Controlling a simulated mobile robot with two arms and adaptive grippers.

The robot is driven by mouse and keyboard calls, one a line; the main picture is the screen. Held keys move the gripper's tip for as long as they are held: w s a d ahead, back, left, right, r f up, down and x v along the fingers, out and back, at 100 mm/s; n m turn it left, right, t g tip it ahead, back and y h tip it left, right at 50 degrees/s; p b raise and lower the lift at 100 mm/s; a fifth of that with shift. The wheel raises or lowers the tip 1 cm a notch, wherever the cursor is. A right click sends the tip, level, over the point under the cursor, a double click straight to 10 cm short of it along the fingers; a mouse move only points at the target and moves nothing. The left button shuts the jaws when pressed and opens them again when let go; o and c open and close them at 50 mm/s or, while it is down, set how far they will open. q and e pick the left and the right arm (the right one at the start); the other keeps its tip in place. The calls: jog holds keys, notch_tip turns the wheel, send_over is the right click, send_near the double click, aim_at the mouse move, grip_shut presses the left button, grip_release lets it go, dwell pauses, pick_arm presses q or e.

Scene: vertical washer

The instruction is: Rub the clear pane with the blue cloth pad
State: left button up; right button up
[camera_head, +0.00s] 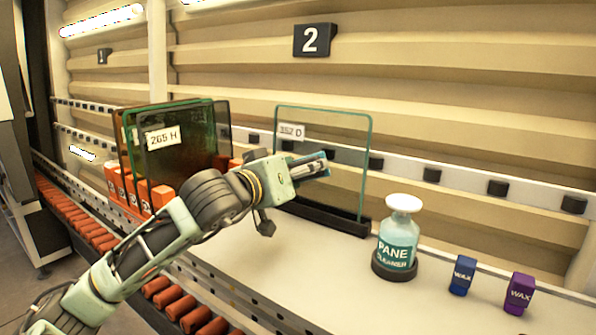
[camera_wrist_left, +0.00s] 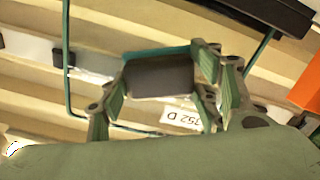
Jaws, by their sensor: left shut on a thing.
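The clear pane (camera_head: 345,135) stands upright in a dark base rail on the counter, with a "352 D" label at its upper left. It also shows in the left wrist view (camera_wrist_left: 66,95), where the label reads upside down. My left gripper (camera_head: 308,168) is in front of the pane and shut on the blue cloth pad (camera_head: 316,157). In the left wrist view the pad (camera_wrist_left: 158,76) is a dark block with a teal-blue edge between the fingers. I cannot tell whether the pad touches the pane. My right gripper is out of view.
Darker panes (camera_head: 185,140), one labelled "265 H", stand in orange holders at the left. A pane cleaner bottle (camera_head: 397,243) and blue (camera_head: 461,275) and purple (camera_head: 519,293) wax containers stand at the right. Orange rollers (camera_head: 80,218) run along the front. The counter between is clear.

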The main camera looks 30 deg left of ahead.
pick_arm(q)
jog(key=shift+w+a+b, duration=0.1)
jog(key=shift+a+b, duration=0.4)
jog(key=shift+a, duration=0.7)
jog(key=shift+w+a, duration=0.1)
jog(key=shift+a, duration=0.75)
jog(key=shift+r, duration=0.1)
jog(key=s+b, duration=0.2)
jog(key=s, duration=0.1)
jog(key=s+b, duration=0.2)
jog(key=b, duration=0.1)
jog(key=shift+s+a+r, duration=0.2)
jog(key=shift+s, duration=0.2)
